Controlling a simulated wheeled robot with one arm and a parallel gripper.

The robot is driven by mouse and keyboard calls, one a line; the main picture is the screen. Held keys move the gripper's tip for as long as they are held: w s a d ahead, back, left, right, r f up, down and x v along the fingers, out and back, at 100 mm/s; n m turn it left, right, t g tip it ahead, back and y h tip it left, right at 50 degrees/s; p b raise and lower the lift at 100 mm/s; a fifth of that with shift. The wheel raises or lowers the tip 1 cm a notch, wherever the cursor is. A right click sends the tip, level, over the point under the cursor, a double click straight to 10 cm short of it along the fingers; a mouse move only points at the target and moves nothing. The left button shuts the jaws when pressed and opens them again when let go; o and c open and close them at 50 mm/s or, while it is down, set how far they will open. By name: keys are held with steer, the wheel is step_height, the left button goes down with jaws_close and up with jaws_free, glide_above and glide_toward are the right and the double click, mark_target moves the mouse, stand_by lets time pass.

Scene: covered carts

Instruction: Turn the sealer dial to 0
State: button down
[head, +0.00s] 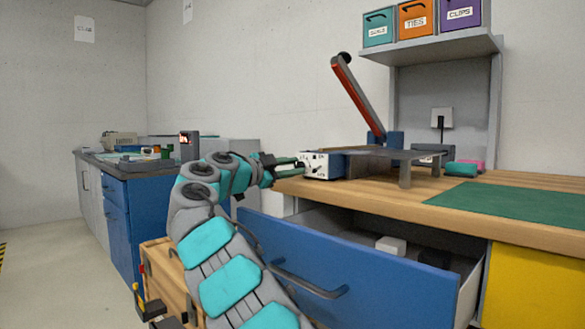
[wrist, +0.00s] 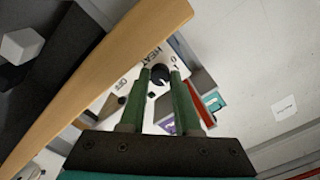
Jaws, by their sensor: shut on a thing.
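The sealer (head: 318,165) stands on the wooden bench, its white control box facing left toward my arm and its red-handled lever (head: 358,100) raised. In the wrist view its white panel (wrist: 133,84) carries the words HEAT and OFF and small marks around a round black dial (wrist: 160,75). The dial's exact setting is hard to read. My gripper (wrist: 160,71) has its two green fingers on either side of the dial, shut on it. In the head view my gripper (head: 296,162) reaches the control box from the left, and the dial is mostly hidden by the fingers.
A blue drawer (head: 345,265) hangs open below the bench, under my arm, with a white block (head: 391,245) inside. The wooden bench edge (wrist: 115,75) passes close to my fingers. A green mat (head: 520,204) lies on the right of the bench.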

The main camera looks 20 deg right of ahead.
steer(key=shift+f+n, duration=0.1)
steer(key=shift+n, duration=0.2)
steer(key=n, duration=0.2)
steer(key=shift+n, duration=0.4)
steer(key=n, duration=0.2)
steer(key=n+p, duration=0.1)
steer(key=n, duration=0.2)
steer(key=shift+r+n+p, duration=0.3)
steer(key=shift+p, duration=0.1)
steer(key=n+p, duration=0.2)
steer(key=n, duration=0.1)
steer(key=shift+n, duration=0.3)
steer(key=n+p, duration=0.2)
steer(key=n, duration=0.1)
steer(key=shift+n+p, duration=1)
steer(key=shift+n, duration=0.2)
steer(key=shift+f, duration=0.1)
steer(key=c, duration=0.6)
jaws_free()
steer(key=shift+f, duration=0.1)
